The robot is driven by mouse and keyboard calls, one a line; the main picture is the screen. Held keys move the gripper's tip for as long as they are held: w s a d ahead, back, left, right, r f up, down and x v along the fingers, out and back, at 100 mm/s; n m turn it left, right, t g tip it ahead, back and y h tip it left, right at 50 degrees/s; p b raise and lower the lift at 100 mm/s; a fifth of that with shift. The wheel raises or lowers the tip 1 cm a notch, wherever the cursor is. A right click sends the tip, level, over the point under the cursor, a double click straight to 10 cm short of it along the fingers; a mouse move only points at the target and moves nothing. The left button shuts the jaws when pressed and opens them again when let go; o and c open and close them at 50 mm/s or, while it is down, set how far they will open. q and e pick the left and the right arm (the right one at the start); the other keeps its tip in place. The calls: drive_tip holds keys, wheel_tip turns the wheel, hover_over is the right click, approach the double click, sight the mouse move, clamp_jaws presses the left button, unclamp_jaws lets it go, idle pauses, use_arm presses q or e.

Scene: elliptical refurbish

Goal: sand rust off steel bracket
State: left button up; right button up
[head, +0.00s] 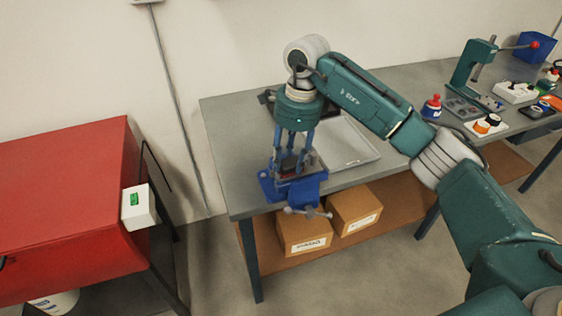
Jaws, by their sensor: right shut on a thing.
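My right gripper (294,158) points down over the blue bench vise (307,190) at the front left part of the workbench. Its blue fingers reach down to the vise jaws and are shut on a small dark thing between them. A reddish-brown piece (290,173), which may be the rusty bracket, shows at the vise jaws. The fingers and vise hide most of it, and I cannot tell the held thing's shape. My left gripper is not in view.
A pale tray (368,158) lies behind the vise on the grey bench (222,150). A green press (470,75), bottles and small items stand to the right. Cardboard boxes (354,210) sit on the lower shelf. A red cabinet (60,190) stands at left, with floor between.

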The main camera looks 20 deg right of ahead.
sight(277, 175)
drive_tip(key=shift+d+f+b, duration=0.1)
drive_tip(key=shift+d+b, duration=0.3)
drive_tip(key=shift+d, duration=1.55)
drive_tip(key=shift+f, duration=0.1)
drive_tip(key=shift+s+a+f, duration=0.1)
drive_tip(key=shift+a+f, duration=0.05)
drive_tip(key=shift+a, duration=0.5)
drive_tip(key=shift+s+a+f, duration=0.1)
drive_tip(key=shift+a, duration=0.5)
drive_tip(key=a, duration=0.4)
drive_tip(key=shift+a+r, duration=0.2)
drive_tip(key=shift+a, duration=0.15)
drive_tip(key=shift+r, duration=0.15)
